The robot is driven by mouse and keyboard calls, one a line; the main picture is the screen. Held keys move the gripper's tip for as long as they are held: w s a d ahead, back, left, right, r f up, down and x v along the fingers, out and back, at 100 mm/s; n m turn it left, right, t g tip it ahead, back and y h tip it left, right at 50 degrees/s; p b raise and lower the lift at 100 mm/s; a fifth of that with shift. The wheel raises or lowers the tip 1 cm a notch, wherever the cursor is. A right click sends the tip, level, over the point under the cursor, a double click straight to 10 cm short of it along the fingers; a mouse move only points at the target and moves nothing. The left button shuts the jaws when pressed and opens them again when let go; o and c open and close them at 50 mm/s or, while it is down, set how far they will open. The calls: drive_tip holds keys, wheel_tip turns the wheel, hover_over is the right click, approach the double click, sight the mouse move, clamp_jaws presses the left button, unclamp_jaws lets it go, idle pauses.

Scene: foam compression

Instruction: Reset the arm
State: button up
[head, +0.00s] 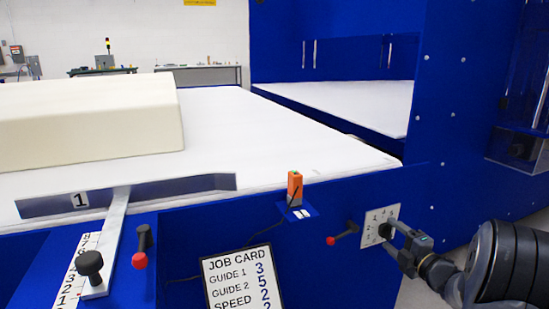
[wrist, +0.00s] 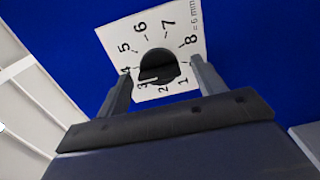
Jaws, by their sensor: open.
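My gripper (head: 393,238) is at the front of the blue machine, at the white dial plate (head: 371,226) on the right. In the wrist view its two fingers (wrist: 161,70) are open, one on each side of the black round knob (wrist: 158,64), with a gap to the knob on both sides. The dial plate (wrist: 186,22) carries numbers up to 8 around the knob. The knob's pale mark seems to point near 3. My arm comes in from the lower right of the head view.
A cream foam block (head: 85,122) lies on the white table (head: 260,140) behind guide 1 (head: 170,188). A red-tipped lever (head: 343,233) is just left of the dial. An orange device (head: 294,188) and the job card (head: 240,277) are further left.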

drive_tip(key=shift+x, duration=0.9)
drive_tip(key=shift+s+d, duration=0.1)
drive_tip(key=shift+s, duration=0.05)
